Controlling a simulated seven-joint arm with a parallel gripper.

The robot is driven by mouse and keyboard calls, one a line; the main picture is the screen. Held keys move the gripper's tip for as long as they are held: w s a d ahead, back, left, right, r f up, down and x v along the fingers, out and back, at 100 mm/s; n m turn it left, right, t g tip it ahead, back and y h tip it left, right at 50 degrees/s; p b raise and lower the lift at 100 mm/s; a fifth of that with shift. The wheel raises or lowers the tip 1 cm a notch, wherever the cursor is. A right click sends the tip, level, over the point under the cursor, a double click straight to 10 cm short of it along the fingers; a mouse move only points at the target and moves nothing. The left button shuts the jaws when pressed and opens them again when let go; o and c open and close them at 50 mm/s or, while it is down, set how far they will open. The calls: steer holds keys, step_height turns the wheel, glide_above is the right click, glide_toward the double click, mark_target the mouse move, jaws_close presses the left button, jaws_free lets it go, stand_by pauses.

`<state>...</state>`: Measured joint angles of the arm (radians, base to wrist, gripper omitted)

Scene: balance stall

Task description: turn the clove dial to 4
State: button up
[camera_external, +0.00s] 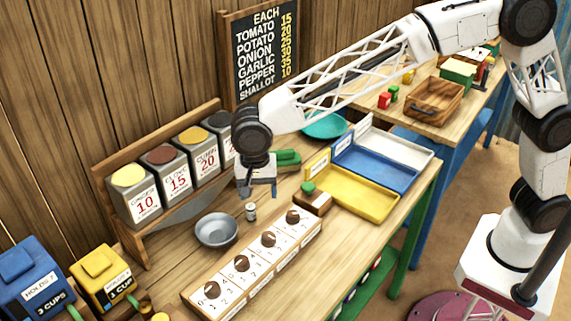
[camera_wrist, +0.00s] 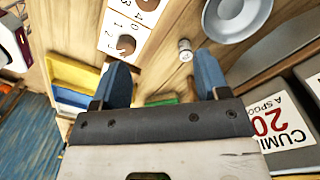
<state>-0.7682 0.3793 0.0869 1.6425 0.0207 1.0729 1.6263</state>
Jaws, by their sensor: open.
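A pale dial board (camera_external: 228,300) lies along the table's front edge with several brown knobs in a row. The knobs include a front-left one (camera_external: 211,290), two middle ones (camera_external: 241,263) (camera_external: 268,239) and a far-right one (camera_external: 293,216). The labels under them are too small to read, so I cannot tell which is clove. One knob (camera_wrist: 126,44) also shows at the top left in the wrist view, with digits around it. My gripper (camera_external: 259,196) is open and empty, above the table behind the board. Its blue fingers (camera_wrist: 160,72) have nothing between them.
Grey spice bins stand at the back, one reading CLOVE 15 (camera_external: 177,183). A wooden block with a green top (camera_external: 314,203) and a yellow tray (camera_external: 350,190) are to the right.

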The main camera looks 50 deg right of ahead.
steer(key=m, duration=0.1)
glide_above(241, 260)
steer(key=f, duration=0.6)
steer(key=shift+w+a, duration=0.15)
steer(key=shift+w, duration=0.15)
steer(key=shift+f, duration=0.1)
steer(key=shift+s+d+f, duration=0.1)
steer(key=shift+s+f, duration=0.05)
steer(key=shift+f, duration=1.75)
steer(key=shift+s+d+f, duration=0.1)
steer(key=shift+f, duration=1.8)
steer(key=c, duration=0.9)
